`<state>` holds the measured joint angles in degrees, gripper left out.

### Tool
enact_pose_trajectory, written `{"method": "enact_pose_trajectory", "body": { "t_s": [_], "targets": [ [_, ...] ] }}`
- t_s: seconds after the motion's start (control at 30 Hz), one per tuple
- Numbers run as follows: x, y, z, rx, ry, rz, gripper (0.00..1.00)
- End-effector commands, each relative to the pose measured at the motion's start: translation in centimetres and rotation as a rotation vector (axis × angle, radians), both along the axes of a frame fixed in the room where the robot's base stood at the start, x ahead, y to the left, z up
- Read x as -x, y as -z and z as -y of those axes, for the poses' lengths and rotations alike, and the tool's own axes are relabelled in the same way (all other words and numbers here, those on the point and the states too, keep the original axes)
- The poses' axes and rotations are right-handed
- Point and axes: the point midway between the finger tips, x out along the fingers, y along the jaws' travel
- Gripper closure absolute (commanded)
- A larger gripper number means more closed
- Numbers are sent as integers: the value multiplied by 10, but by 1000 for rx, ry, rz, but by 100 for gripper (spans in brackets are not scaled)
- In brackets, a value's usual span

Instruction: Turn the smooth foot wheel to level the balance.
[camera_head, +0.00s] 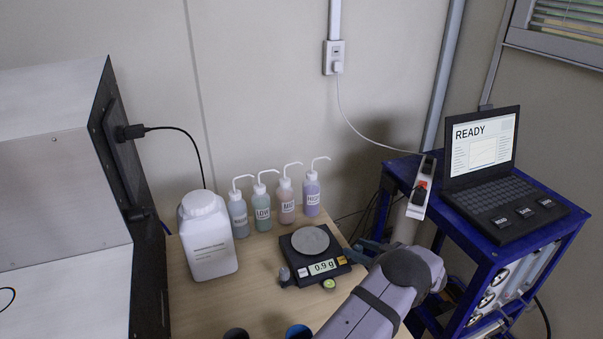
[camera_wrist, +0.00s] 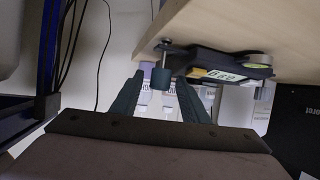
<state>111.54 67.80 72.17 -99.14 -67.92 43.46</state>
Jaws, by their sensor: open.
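The black balance (camera_head: 318,270) stands on the wooden table and its display reads 0.9 g. A round green bubble level (camera_head: 329,284) sits at its front; the bubble is too small to read. My gripper is at the balance's right side in the head view, partly hidden by my arm. In the wrist view the balance (camera_wrist: 215,62) appears tilted, and my open gripper (camera_wrist: 159,86) has its dark fingers on either side of a dark, smooth-looking foot wheel (camera_wrist: 161,77). I cannot tell whether they touch it. A grey foot wheel (camera_head: 284,274) shows at the balance's front left corner.
Several wash bottles (camera_head: 263,208) stand behind the balance, and a white jar (camera_head: 207,237) is to its left. Two dark round containers, one blue-topped (camera_head: 298,332), are near the front. A blue cart (camera_head: 560,255) with a laptop (camera_head: 500,180) stands right of the table.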

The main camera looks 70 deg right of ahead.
Motion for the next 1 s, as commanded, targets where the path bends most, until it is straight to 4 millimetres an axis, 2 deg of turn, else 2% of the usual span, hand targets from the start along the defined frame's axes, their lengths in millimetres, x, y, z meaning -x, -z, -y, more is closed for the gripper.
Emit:
{"method": "enact_pose_trajectory", "body": {
  "t_s": [0.1, 1.0],
  "targets": [
    [-1, -6, -1, -4, 67, 0, 59],
    [-4, -2, -2, -3, 570, -1, 59]
  ]
}}
